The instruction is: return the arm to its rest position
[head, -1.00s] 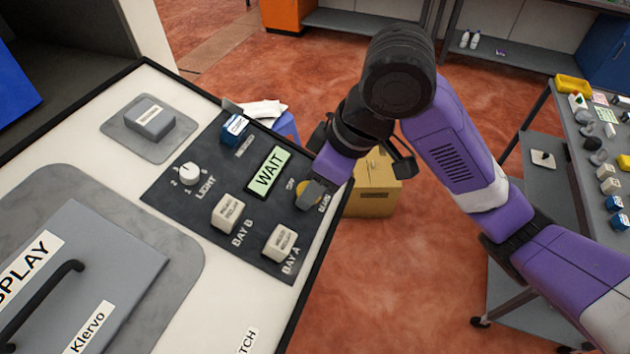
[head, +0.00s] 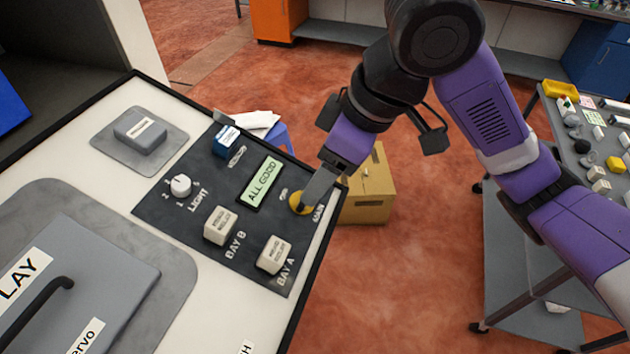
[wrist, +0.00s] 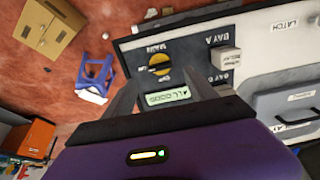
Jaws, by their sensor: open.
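My gripper (head: 318,188) is open and empty, raised over the right edge of the dark control panel (head: 172,222). One fingertip overlaps the yellow MAIN knob (head: 297,203) in the head view. In the wrist view the knob (wrist: 160,65) shows whole, beyond and between the two spread fingers (wrist: 160,82), with no finger around it. The green display (head: 262,184) reads "ALL GOOD". My arm reaches in from the right, bent at a high elbow, over open floor.
The panel carries a white LIGHT knob (head: 180,186), a BAY B block (head: 220,226), a BAY A block (head: 272,254) and a blue block (head: 226,141). A cardboard box (head: 368,190) stands on the floor. A cart (head: 530,240) with small parts is at the right.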

